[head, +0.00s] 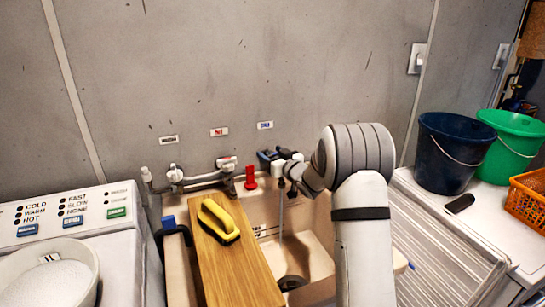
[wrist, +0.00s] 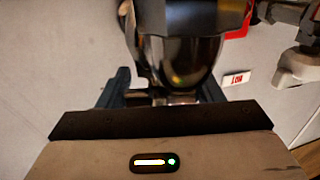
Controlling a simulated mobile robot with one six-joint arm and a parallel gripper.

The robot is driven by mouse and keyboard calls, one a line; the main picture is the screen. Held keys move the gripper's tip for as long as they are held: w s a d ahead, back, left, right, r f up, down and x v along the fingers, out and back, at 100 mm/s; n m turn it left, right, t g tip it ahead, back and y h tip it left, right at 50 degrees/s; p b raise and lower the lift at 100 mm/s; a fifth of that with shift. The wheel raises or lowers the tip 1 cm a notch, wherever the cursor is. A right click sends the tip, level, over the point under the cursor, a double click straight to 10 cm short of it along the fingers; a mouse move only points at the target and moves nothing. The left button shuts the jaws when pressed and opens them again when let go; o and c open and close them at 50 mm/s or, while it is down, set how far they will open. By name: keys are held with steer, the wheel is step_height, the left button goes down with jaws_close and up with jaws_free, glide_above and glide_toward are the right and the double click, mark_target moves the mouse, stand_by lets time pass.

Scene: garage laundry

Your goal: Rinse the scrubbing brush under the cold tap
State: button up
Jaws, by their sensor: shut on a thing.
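The scrubbing brush (head: 219,219), yellow with dark bristles, lies on a wooden board (head: 240,268) across the left of the sink (head: 313,258). My gripper (head: 272,159) is at the wall taps under the blue label, away from the brush. It appears shut on the cold tap handle, which is mostly hidden by the jaws. In the wrist view my gripper (wrist: 168,95) has a dark, rounded part close in front of it. A thin pale vertical line, like a water stream (head: 281,217), runs from below the tap into the basin.
A red tap part (head: 250,178) is just left of my gripper. The washer (head: 95,228), with a basin of suds (head: 50,282), stands at left. A dark blue bucket (head: 452,155), a green bucket (head: 511,150) and an orange basket (head: 528,198) stand at right.

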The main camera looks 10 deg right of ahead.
steer(key=shift+n+g+y, duration=0.4)
steer(key=shift+n+y, duration=0.1)
steer(key=shift+y, duration=0.2)
steer(key=o, duration=1)
steer(key=v, duration=0.7)
steer(key=shift+s+d+b, duration=0.15)
steer(key=shift+s+b, duration=0.2)
steer(key=shift+b, duration=0.05)
